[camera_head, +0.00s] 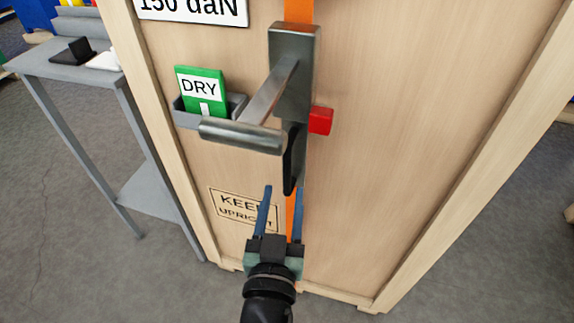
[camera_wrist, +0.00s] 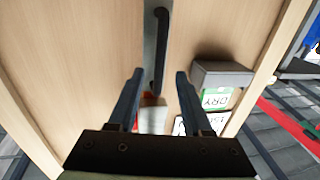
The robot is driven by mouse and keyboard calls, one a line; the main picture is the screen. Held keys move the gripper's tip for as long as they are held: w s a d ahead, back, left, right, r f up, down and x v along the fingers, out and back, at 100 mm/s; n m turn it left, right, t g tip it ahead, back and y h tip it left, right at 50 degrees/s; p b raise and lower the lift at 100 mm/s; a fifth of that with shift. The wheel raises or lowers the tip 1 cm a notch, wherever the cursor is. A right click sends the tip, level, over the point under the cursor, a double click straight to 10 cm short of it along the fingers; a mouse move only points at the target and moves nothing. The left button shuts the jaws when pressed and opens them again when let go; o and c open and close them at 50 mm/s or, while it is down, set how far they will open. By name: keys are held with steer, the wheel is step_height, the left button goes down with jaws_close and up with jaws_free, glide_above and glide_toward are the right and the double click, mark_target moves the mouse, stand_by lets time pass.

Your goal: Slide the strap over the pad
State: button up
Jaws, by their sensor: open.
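An orange strap (camera_head: 298,12) runs down the face of a wooden crate (camera_head: 400,110), behind a grey metal tensioner (camera_head: 306,45) with a long lever (camera_head: 240,135). A black handle (camera_head: 290,170) hangs below the tensioner; it also shows in the wrist view (camera_wrist: 160,45). A red block (camera_head: 320,120) sits right of the strap; I cannot tell whether it is the pad. My gripper (camera_head: 283,188) is open and empty, its two blue fingers pointing up near the handle's lower end. In the wrist view, my gripper (camera_wrist: 158,76) has its fingers apart; I cannot tell whether they touch anything.
A green DRY card (camera_head: 205,92) stands in a grey holder (camera_head: 238,105) left of the lever. A KEEP UPRIGHT label (camera_head: 228,203) is on the crate behind my left finger. A grey table (camera_head: 60,62) stands at the left. The crate's right side is clear.

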mark_target(287, 174)
steer(key=w, duration=0.6)
steer(key=shift+w+d+p, duration=0.3)
steer(key=shift+d, duration=0.1)
steer(key=shift+c, duration=0.3)
jaws_close()
stand_by(0.8)
